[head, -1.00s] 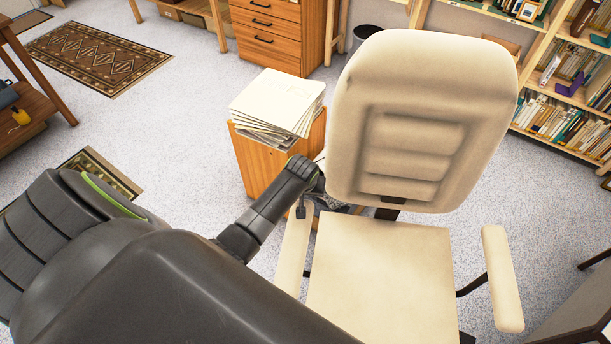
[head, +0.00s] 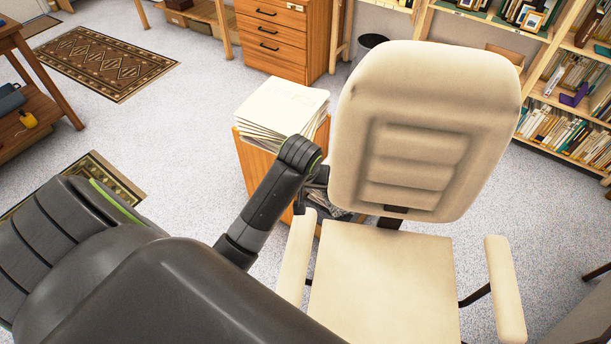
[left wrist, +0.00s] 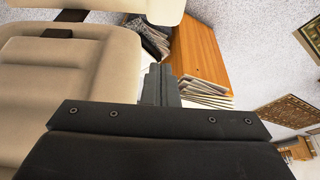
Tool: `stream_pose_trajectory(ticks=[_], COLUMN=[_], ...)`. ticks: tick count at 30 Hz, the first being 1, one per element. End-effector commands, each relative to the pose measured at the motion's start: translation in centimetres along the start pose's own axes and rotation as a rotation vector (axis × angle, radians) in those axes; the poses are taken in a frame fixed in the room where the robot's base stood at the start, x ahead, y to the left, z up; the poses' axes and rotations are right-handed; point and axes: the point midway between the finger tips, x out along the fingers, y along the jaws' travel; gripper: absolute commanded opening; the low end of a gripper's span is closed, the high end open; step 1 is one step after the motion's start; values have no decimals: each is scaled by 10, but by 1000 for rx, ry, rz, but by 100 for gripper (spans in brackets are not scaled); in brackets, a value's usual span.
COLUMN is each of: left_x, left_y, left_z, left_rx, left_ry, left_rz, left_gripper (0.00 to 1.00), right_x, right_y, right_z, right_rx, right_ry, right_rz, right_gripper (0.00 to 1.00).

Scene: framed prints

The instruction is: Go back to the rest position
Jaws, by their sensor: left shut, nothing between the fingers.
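My left arm comes in from the left in the head view, with its forearm slanting up to a bent wrist beside the chair's left armrest. My left gripper is mostly hidden behind that wrist in the head view. In the left wrist view my left gripper (left wrist: 160,74) is shut and empty, its fingers together. There it lies in line with the gap between the beige chair and the wooden cabinet. My right gripper is in neither view.
The beige office chair (head: 385,275) stands close on the right. A wooden cabinet (head: 258,165) bearing a stack of papers (head: 280,105) is just beyond my wrist. Bookshelves (head: 560,120) stand at the far right. Carpeted floor is open at left, with patterned rugs (head: 100,62).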

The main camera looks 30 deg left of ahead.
Motion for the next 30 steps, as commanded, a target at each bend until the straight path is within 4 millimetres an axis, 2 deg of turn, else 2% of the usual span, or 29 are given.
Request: stream_pose_trajectory(ticks=[3, 6, 17, 20, 23, 30], left_x=[-16, -23, -25, -22, -18, -25], left_y=[1, 0, -2, -10, -25, -67], left_z=[-1, -1, 4, 18, 44, 117], left_rx=[0, 0, 5, 25, 64, 189], left_ry=[3, 2, -1, -2, -4, 3], left_rz=[1, 1, -1, -1, -1, -3], left_gripper=[0, 0, 0, 0, 0, 0], right_x=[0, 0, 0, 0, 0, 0], right_y=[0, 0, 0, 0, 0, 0], right_z=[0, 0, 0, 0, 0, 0], right_rx=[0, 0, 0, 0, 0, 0], right_ry=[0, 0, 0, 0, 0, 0], right_rz=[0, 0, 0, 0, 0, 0], right_gripper=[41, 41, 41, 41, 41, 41])
